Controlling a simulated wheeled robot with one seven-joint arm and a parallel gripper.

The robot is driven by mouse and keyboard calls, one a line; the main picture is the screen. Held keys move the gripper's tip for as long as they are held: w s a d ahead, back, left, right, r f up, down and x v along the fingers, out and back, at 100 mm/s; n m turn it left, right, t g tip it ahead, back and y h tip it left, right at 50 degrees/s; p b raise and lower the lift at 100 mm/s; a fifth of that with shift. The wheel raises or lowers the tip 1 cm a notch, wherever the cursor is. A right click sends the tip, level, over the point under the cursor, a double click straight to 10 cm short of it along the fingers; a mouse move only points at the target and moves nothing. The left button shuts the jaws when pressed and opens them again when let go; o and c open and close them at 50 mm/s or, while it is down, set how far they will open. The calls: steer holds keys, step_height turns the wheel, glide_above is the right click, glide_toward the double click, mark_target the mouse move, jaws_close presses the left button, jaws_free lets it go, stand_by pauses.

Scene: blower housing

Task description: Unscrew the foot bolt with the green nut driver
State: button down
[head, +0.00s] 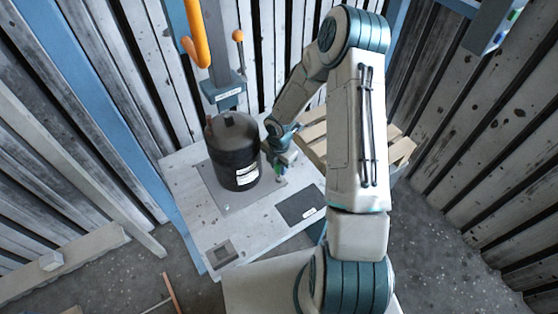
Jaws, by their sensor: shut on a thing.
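The blower housing (238,168) is a dark upright cylinder with a white label, standing on a grey plate on the table. My gripper (281,163) is just right of the housing, low over the table, and shut on a small green thing that looks like the green nut driver (278,172). The driver points down beside the housing's base. Its tip and the foot bolt are too small to make out, so I cannot tell whether they touch.
The pale table (190,187) carries a dark mat (300,205) at front right and a small grey square (221,254) at the front corner. A wooden crate (402,150) stands behind my arm. A blue-grey column with an orange lever (196,35) rises behind the housing.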

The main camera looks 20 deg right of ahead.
steer(key=c, duration=2.2)
jaws_free()
steer(key=shift+r, duration=0.2)
steer(key=shift+r+p, duration=3.45)
steer(key=shift+r, duration=0.4)
